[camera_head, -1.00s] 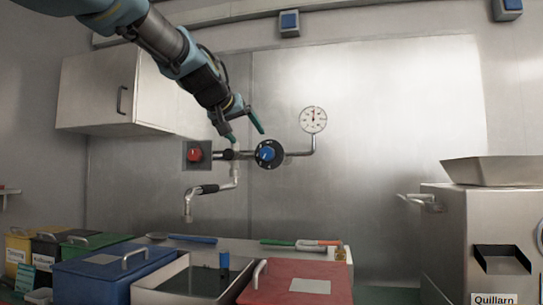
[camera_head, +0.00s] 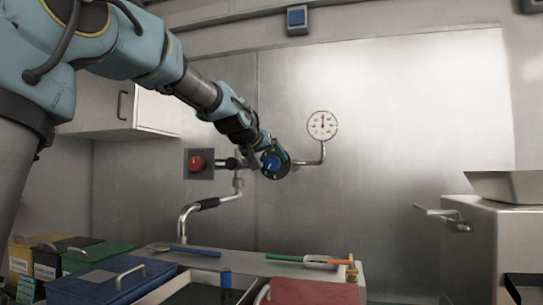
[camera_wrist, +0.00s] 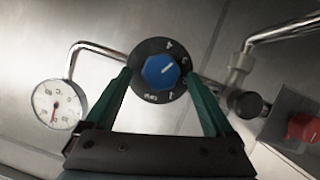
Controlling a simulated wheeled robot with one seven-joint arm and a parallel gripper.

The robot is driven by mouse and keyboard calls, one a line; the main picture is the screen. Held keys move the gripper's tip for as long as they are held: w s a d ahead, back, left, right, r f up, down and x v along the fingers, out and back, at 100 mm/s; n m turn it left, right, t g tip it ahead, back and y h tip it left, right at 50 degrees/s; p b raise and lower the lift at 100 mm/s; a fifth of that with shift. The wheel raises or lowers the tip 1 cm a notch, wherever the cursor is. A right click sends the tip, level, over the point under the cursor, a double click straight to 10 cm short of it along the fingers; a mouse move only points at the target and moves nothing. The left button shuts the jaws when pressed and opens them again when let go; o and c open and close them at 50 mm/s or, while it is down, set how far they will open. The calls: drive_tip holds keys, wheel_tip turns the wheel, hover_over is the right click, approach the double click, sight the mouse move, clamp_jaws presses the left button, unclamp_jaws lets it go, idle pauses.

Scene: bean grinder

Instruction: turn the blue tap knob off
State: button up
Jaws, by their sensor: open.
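The blue tap knob (camera_wrist: 161,72) sits at the centre of a black numbered dial (camera_wrist: 150,47) on the wall pipe. The knob also shows in the head view (camera_head: 271,163), partly covered by my gripper. A white line on the knob points up and right in the wrist view, towards the 3 and 4 side of the dial. My gripper (camera_wrist: 160,82) is open, with its green fingers on either side of the dial. The fingertips appear beside the dial's rim; I cannot tell whether they touch it.
A red knob (camera_head: 196,163) on a square plate is left of the dial. A round gauge (camera_head: 322,125) is on the pipe to the right. The spout (camera_head: 186,217) hangs below. Coloured bins, including a blue one (camera_head: 105,281), and a counter stand underneath. The wall at right is clear.

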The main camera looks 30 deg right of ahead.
drive_tip(key=shift+x, duration=0.95)
drive_tip(key=shift+c, duration=0.3)
drive_tip(key=c, duration=1.3)
